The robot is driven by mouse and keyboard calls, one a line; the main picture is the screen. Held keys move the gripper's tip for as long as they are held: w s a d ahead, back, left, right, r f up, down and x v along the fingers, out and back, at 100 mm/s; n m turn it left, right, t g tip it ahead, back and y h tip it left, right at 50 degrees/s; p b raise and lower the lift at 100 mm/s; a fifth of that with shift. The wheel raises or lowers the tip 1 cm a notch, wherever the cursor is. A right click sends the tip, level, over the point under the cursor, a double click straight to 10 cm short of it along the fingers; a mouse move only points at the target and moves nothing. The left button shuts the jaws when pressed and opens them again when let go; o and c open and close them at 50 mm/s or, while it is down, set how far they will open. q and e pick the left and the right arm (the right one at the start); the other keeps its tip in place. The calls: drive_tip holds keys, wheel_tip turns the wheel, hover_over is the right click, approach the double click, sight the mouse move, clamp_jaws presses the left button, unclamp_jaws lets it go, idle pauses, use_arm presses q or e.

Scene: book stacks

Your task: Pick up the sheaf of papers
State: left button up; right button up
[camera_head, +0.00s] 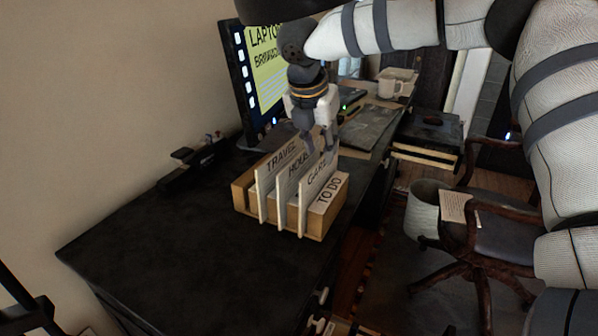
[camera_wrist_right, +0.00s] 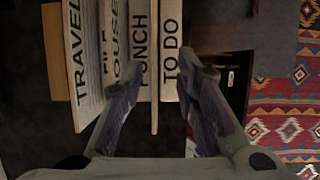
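A wooden desk sorter (camera_head: 244,196) stands on the black desk with upright white sheets marked TRAVEL, HOUSE and others, and a front face marked TO DO (camera_head: 329,196). I cannot tell which of these sheets is the sheaf of papers. My right gripper (camera_head: 320,142) points down just above the sorter's back end. In the right wrist view its fingers (camera_wrist_right: 170,78) are apart, with the PUNCH sheet (camera_wrist_right: 139,40) and the TO DO face (camera_wrist_right: 171,60) showing between them. I see no clear grip on anything. My left gripper is out of view.
A monitor (camera_head: 262,65) stands behind the sorter. The desk's front (camera_head: 190,265) is clear.

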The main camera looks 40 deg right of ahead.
sight(320, 160)
drive_tip(key=x, duration=0.4)
drive_tip(key=b+x, duration=0.1)
drive_tip(key=x, duration=0.1)
drive_tip(key=shift+w+d+f, duration=0.15)
drive_tip(key=shift+w+f, duration=0.2)
drive_tip(key=shift+w, duration=0.05)
drive_tip(key=shift+w+d+f, duration=0.15)
drive_tip(key=shift+f, duration=0.15)
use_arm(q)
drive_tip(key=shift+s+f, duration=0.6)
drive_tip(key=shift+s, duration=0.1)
use_arm(e)
drive_tip(key=shift+r, duration=0.2)
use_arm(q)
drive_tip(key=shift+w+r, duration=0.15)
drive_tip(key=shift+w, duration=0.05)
use_arm(e)
drive_tip(key=shift+f, duration=0.25)
clamp_jaws()
